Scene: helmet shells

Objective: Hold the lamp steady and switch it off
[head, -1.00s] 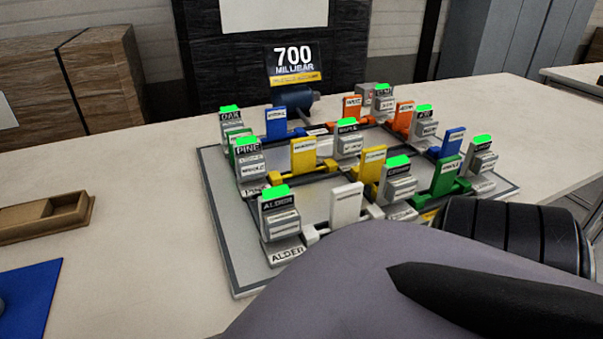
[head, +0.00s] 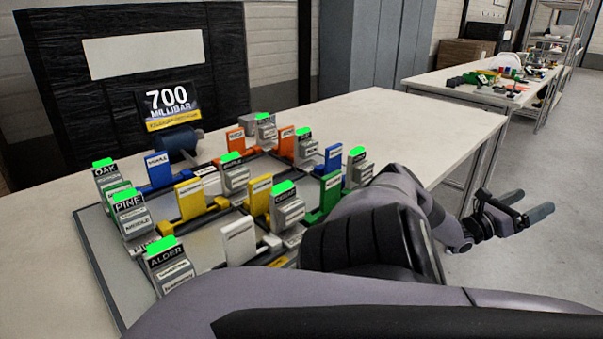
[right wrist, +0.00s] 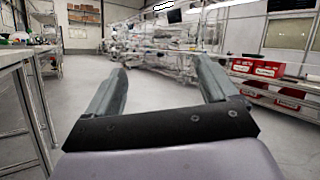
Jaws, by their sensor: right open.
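No lamp that I can make out shows in either view. My right gripper (head: 527,215) is out over the floor, to the right of the near table, apart from everything. Its two fingers stand apart with nothing between them, as the right wrist view also shows (right wrist: 158,88). My left gripper is not in view.
A grey board (head: 100,262) on the near table (head: 415,125) carries several labelled blocks with green tops and coloured plates. A 700 millibar sign (head: 168,105) stands behind it. A second table (head: 460,92) holds small parts. Red bins (right wrist: 258,67) sit on shelving. The floor (head: 520,270) is clear.

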